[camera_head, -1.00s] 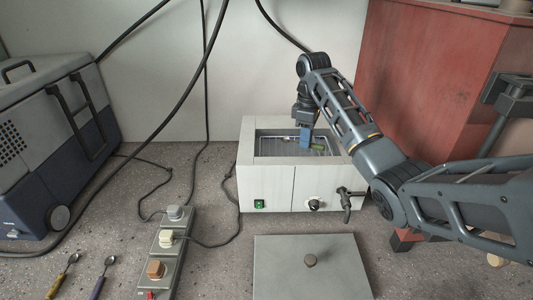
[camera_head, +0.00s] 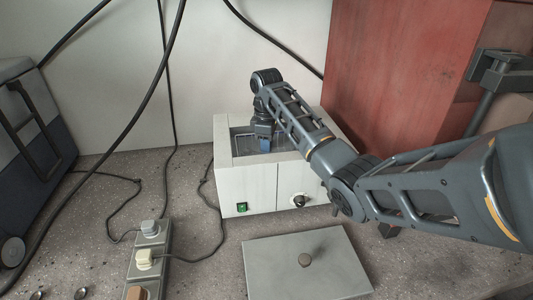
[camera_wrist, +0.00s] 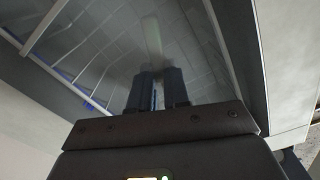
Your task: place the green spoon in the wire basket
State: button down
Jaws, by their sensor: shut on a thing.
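The wire basket (camera_head: 243,145) sits in the open well of a white box-shaped bath. Its thin wires (camera_wrist: 100,50) fill much of the wrist view. My gripper (camera_head: 264,147) points down into the well, its fingertips low inside the rim. In the wrist view my gripper (camera_wrist: 157,76) is shut, its two dark fingers close together. A pale green, blurred strip, seemingly the green spoon (camera_wrist: 153,36), extends beyond the fingertips over the wires. Whether it touches the basket floor cannot be told. The spoon is hidden in the head view.
The white bath (camera_head: 247,188) has a green switch and a knob in front. A grey lid (camera_head: 305,262) with a knob lies before it. A power strip (camera_head: 148,250) with plugs and cables lies left. A red cabinet (camera_head: 400,80) stands close behind on the right.

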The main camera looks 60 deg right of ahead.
jog(key=shift+f, duration=1)
jog(key=shift+f, duration=0.15)
jog(key=c, duration=1.1)
grip_release()
notch_tip(320, 180, up, 12)
jog(key=p, duration=0.4)
jog(key=shift+r, duration=0.2)
